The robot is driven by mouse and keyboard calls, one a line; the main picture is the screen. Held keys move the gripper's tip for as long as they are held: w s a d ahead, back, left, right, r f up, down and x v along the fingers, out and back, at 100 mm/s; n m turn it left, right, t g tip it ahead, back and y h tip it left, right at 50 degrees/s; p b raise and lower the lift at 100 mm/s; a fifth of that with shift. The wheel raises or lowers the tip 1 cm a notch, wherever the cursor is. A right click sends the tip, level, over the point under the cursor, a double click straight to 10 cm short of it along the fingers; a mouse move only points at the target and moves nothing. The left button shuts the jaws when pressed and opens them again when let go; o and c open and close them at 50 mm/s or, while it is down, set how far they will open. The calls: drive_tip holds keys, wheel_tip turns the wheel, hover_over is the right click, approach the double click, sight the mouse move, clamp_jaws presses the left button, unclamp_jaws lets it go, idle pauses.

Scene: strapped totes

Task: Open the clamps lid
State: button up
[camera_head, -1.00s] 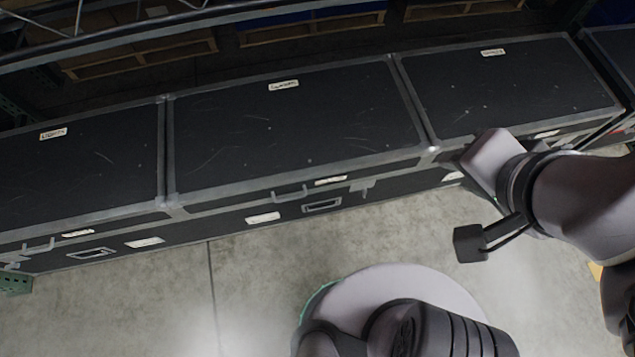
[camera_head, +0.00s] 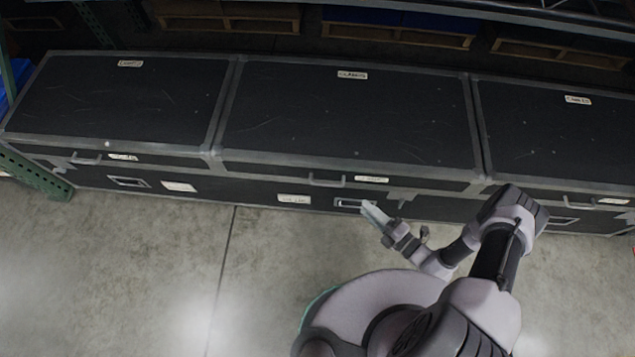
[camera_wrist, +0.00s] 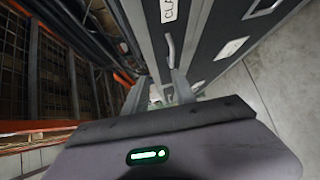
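The clamps case is the middle of the three black cases, with a white label reading CLAMPS (camera_head: 352,75) on its lid (camera_head: 345,120). The lid is closed, flush on the case body. A grey bar handle (camera_head: 327,180) sits on the lid's front edge; it also shows in the wrist view (camera_wrist: 170,48), beyond the fingers. My gripper (camera_head: 368,210) is in front of the case, low and right of this handle, near a recessed handle (camera_head: 347,203) on the body. In the wrist view my gripper (camera_wrist: 162,92) has its two fingers apart with nothing visible between them.
Similar closed cases stand close at the left (camera_head: 125,100) and right (camera_head: 560,130). A green perforated rack post (camera_head: 35,172) is at the far left. Wooden pallets (camera_head: 400,33) lie behind. The concrete floor (camera_head: 150,270) in front is clear.

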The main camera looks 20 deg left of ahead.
sight(327, 184)
drive_tip(key=shift+m+t, duration=0.4)
drive_tip(key=shift+m, duration=0.5)
drive_tip(key=f+b+x, duration=0.1)
drive_tip(key=x, duration=0.4)
drive_tip(key=s+f+b+x, duration=0.1)
drive_tip(key=b+x, duration=0.1)
drive_tip(key=x, duration=0.4)
drive_tip(key=s+f+b+x, duration=0.1)
drive_tip(key=x, duration=0.5)
drive_tip(key=shift+w+a+f+b, duration=0.1)
drive_tip(key=shift+a+f+b, duration=0.05)
drive_tip(key=shift+a+b, duration=0.3)
clamp_jaws()
